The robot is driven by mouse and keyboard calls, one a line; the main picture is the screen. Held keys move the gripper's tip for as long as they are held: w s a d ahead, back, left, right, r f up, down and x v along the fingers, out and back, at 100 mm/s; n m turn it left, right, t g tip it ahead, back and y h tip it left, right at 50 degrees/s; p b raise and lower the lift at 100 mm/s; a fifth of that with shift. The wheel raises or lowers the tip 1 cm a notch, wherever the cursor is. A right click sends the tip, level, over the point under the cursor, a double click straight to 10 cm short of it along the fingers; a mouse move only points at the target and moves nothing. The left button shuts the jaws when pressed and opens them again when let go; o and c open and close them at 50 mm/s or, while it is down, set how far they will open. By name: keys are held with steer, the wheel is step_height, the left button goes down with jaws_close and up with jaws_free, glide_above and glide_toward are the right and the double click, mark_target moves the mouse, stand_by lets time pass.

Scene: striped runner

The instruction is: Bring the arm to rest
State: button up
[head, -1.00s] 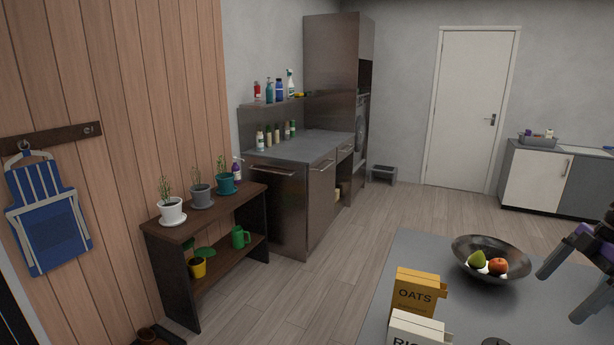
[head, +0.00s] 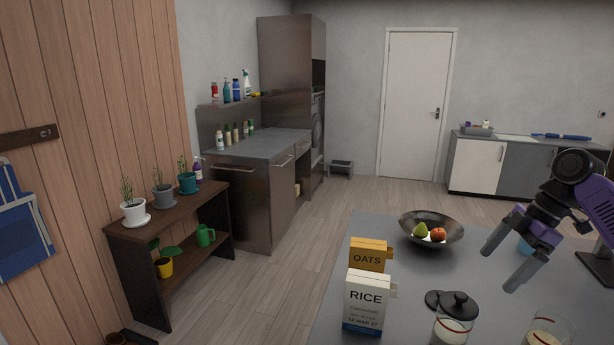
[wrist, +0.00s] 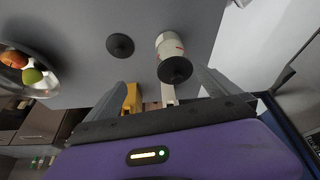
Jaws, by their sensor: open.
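My gripper (head: 503,262) is at the right of the head view, above the grey counter (head: 395,262). Its two fingers are spread apart with nothing between them that I can see held. In the wrist view the gripper (wrist: 165,85) also shows its fingers wide apart. Beyond them are a jar with a dark lid (wrist: 172,50), a loose dark lid (wrist: 120,46) and part of the yellow oats box (wrist: 132,98). My arm reaches in from the right edge of the head view.
A bowl (head: 432,228) with a pear and an orange fruit stands on the counter. An oats box (head: 369,256), a rice box (head: 365,303), a lidded jar (head: 455,322) and another jar (head: 548,328) stand nearer. A plant shelf (head: 170,226) is at left, with open floor between.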

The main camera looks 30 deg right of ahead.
steer(key=w+d+r+m+t+h, duration=0.1)
steer(key=w+m+t+h, duration=0.25)
steer(key=w, duration=0.45)
steer(key=w+d+r+m+t+h, duration=0.1)
steer(key=w+r+m+t+h, duration=0.2)
steer(key=w, duration=0.4)
steer(key=w+a+f+m+t+h+b, duration=0.15)
steer(key=a+f+m+t, duration=0.25)
steer(key=a, duration=0.5)
steer(key=w+a+f+m+t+h+b, duration=0.1)
steer(key=w+a+f+m+t+b, duration=0.2)
steer(key=a, duration=0.6)
steer(key=s+a+f+n+y+b, duration=0.1)
steer(key=s+a+f+y, duration=0.1)
steer(key=s+a+f, duration=0.4)
steer(key=s+a+f+n+g+y+b, duration=0.1)
steer(key=s+a+f, duration=0.5)
steer(key=s+a, duration=0.9)
steer(key=s+a+f+n+g+y+b, duration=0.1)
steer(key=s+a+f, duration=0.5)
steer(key=s, duration=1.4)
steer(key=a+y+b, duration=0.1)
steer(key=a+b, duration=0.1)
steer(key=a, duration=0.2)
steer(key=shift+a+n+y, duration=0.2)
steer(key=shift+n+y, duration=0.1)
steer(key=shift+n, duration=0.05)
